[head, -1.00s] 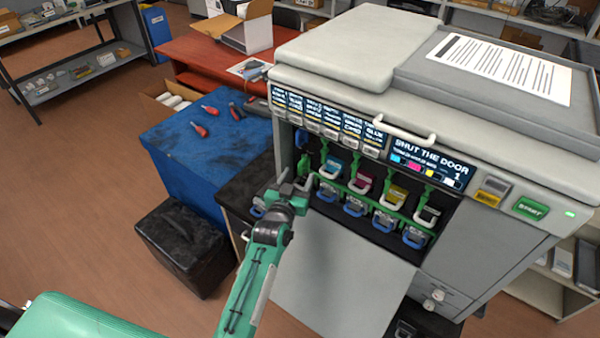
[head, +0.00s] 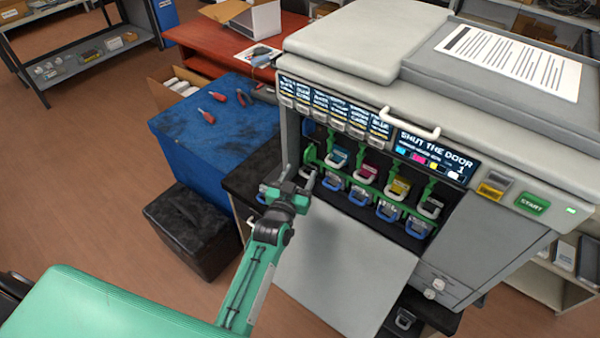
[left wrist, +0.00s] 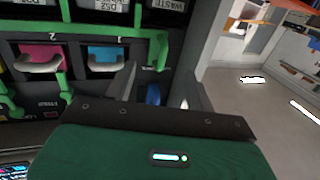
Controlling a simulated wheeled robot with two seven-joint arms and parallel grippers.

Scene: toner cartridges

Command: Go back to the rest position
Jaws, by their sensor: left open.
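My left gripper (head: 296,184) is open and empty in the head view, in front of the left end of the printer's open bay. Its fingers also show in the left wrist view (left wrist: 162,90), with nothing between them but background. The printer (head: 460,250) has its front door (head: 340,265) hanging open below the bay. Inside the bay sit cyan (head: 338,158), magenta (head: 369,171), yellow (head: 400,187) and black (head: 431,206) toner cartridges with pale handles, above blue-handled units. The display (head: 433,155) reads "SHUT THE DOOR". My right gripper is not in view.
A blue cabinet (head: 190,160) with screwdrivers and pliers on top stands left of the printer. A black box (head: 190,230) is on the floor in front of it. A red table (head: 225,50) stands behind. The floor at the left is open.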

